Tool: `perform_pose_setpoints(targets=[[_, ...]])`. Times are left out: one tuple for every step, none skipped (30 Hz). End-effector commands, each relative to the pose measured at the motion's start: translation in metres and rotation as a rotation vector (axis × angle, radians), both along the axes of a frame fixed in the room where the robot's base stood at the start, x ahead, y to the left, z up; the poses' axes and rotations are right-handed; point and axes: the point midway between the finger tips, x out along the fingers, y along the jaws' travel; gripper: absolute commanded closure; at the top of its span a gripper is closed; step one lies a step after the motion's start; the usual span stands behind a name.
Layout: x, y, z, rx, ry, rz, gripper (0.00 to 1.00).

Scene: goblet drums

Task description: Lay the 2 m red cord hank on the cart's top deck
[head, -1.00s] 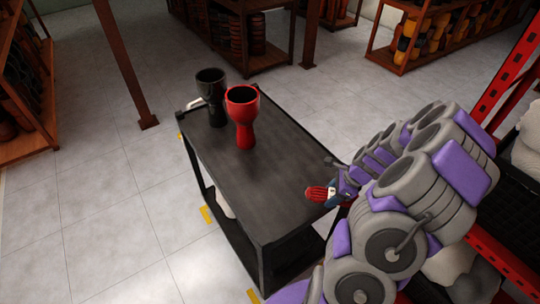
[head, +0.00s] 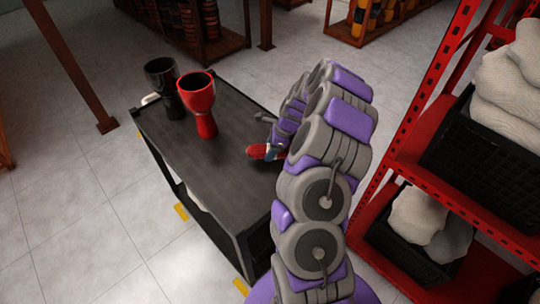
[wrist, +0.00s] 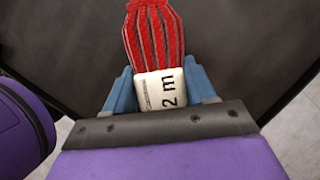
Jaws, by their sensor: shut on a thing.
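The red cord hank (wrist: 152,40) has a white band (wrist: 168,88) marked "2 m". My gripper (wrist: 162,92) is shut on this band, with a blue finger on each side of it. In the head view the hank (head: 258,152) and my gripper (head: 272,152) are over the right part of the cart's dark top deck (head: 215,175). The hank points left, away from my arm. I cannot tell whether it touches the deck or hangs just above it. My arm hides the deck's right edge.
A black goblet drum (head: 162,85) and a red goblet drum (head: 199,105) stand at the deck's far left end. The deck's near part is clear. A red shelf rack (head: 405,150) with black crates (head: 490,160) of white sacks stands to the right.

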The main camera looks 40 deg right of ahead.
Motion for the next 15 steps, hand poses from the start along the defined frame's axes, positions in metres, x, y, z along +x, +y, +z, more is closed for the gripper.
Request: perform_pose_setpoints(targets=[[0.000,0.002,-0.008,0.000,0.002,0.002,0.76],[-0.001,0.002,-0.013,0.001,0.002,0.002,0.76],[-0.001,0.003,-0.019,-0.001,0.004,0.002,0.76],[-0.001,0.004,-0.023,-0.002,0.004,0.002,0.76],[-0.001,0.005,-0.026,-0.002,0.004,0.003,0.76],[-0.001,0.006,-0.029,-0.003,0.004,0.003,0.76],[-0.001,0.006,-0.029,-0.004,0.003,0.002,0.76],[-0.001,0.006,-0.029,-0.004,0.003,0.002,0.76],[-0.001,0.006,-0.028,-0.004,0.003,0.002,0.76],[-0.001,0.006,-0.028,-0.004,0.002,0.002,0.76],[-0.001,0.005,-0.028,-0.004,0.003,0.002,0.76],[-0.001,0.004,-0.028,-0.003,0.003,0.002,0.76],[-0.001,0.004,-0.029,-0.002,0.002,0.002,0.76],[-0.001,0.003,-0.029,-0.002,0.003,0.003,0.76],[-0.001,0.002,-0.030,0.000,0.003,0.002,0.76]])
